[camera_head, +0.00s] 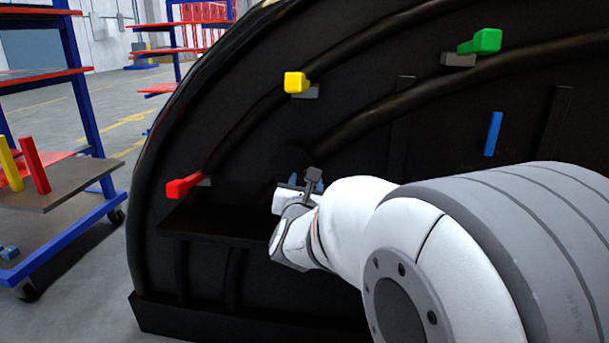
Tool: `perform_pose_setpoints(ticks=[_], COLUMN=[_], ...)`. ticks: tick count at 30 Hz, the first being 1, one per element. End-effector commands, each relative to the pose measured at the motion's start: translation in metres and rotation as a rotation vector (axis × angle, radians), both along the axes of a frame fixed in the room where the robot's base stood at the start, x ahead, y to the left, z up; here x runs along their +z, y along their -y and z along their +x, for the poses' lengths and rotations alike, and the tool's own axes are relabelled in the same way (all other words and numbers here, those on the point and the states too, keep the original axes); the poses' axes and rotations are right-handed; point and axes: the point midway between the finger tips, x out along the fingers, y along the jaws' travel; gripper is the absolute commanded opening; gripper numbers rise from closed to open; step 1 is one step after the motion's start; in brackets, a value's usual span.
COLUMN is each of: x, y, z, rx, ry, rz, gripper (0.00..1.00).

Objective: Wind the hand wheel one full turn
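My gripper (314,180) is at the end of my white arm, in front of the black nosecone panel (380,150), near the middle of the picture. It is small and partly covered by my own wrist, so I cannot tell whether its fingers are open or shut. A bit of blue shows right by the fingers, but I cannot tell what it belongs to. I cannot make out the hand wheel clearly. The area around my gripper is dark, and my arm hides much of the lower right of the panel.
Red (184,185), yellow (296,82) and green (487,41) handles stick out from the panel, with a blue bar (493,133) at right. A dark ledge (215,225) juts out below the red handle. A wheeled rack (65,195) stands left; floor shows between.

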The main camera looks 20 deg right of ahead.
Motion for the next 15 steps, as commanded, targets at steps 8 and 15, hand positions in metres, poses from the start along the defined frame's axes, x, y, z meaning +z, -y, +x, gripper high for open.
perform_pose_setpoints(ticks=[8, 15], x=[0.0, -0.001], y=[-0.015, -0.016], z=[-0.027, -0.028], rx=[0.0, -0.001], ry=[0.001, 0.0], rz=[0.001, 0.0], gripper=[0.41, 0.41])
